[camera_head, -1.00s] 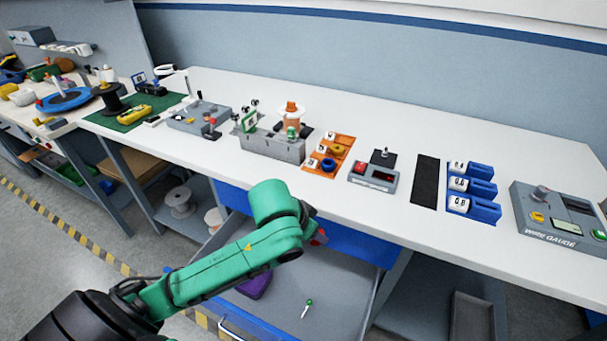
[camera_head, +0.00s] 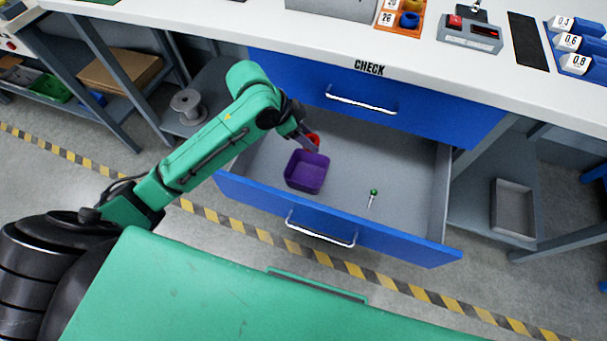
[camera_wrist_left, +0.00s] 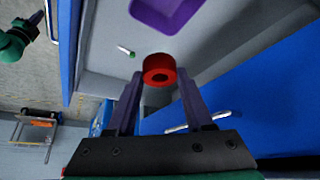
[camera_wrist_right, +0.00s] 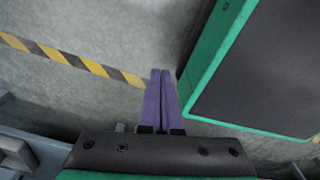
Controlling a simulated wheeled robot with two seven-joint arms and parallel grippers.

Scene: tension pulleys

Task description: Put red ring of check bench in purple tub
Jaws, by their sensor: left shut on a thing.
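The red ring (camera_head: 312,141) is held by my left gripper (camera_head: 306,140), above the open drawer and just behind the purple tub. In the left wrist view the red ring (camera_wrist_left: 159,70) sits between the two fingertips (camera_wrist_left: 160,78). The purple tub (camera_head: 306,172) stands upright in the drawer, and its inside looks empty. Part of the purple tub (camera_wrist_left: 168,14) also shows at the top of the left wrist view. My right gripper (camera_wrist_right: 163,75) has its fingers together with nothing between them, over the floor. It is not seen in the head view.
The open blue drawer (camera_head: 375,244) of the bench marked CHECK also holds a small green-headed item (camera_head: 373,196). A closed blue drawer (camera_head: 420,112) is above it. The white bench top (camera_head: 300,37) overhangs behind. A grey spool (camera_head: 187,105) is on the left shelf.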

